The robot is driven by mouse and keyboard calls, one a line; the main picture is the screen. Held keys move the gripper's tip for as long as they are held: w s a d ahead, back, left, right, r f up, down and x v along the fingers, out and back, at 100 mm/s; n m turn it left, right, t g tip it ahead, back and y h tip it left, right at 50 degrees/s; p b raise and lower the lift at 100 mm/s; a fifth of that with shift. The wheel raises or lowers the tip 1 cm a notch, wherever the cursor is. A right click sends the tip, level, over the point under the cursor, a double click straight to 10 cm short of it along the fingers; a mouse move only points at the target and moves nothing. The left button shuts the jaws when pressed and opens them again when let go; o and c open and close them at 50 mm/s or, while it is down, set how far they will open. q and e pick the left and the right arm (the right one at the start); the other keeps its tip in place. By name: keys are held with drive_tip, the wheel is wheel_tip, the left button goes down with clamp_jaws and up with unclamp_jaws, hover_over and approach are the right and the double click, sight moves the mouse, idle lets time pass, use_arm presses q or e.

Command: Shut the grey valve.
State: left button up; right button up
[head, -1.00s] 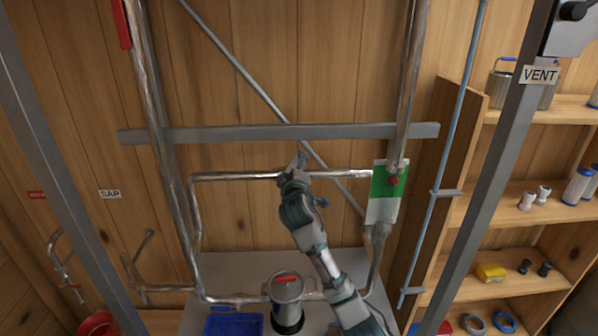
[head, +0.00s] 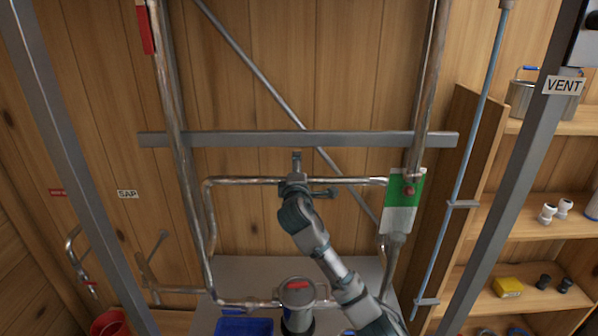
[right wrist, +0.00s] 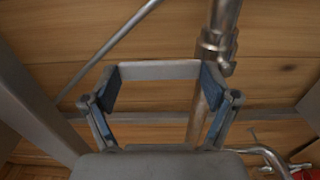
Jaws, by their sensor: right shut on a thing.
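My right arm reaches up from the lower right in the head view. Its gripper (head: 295,184) is at the horizontal pipe (head: 238,181), below the grey crossbar. In the right wrist view its blue-padded fingers (right wrist: 160,88) stand on either side of a grey bar (right wrist: 160,71), which I take to be the grey valve's handle, and are shut on it. A short grey piece (head: 297,160) points upward above the gripper; I cannot tell if it is handle or finger. The valve body is hidden behind the gripper. My left gripper is not in view.
A grey crossbar (head: 240,139) runs above. A green and white plate (head: 400,215) hangs on the right pipe. Grey posts (head: 75,190) flank the frame. Shelves (head: 535,230) are at right.

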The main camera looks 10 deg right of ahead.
drive_tip(key=shift+a+f, duration=0.1)
drive_tip(key=shift+f, duration=0.25)
drive_tip(key=o, duration=1.5)
drive_tip(key=shift+w+a+r, duration=0.1)
drive_tip(key=v, duration=1.2)
drive_tip(key=shift+w+a, duration=0.1)
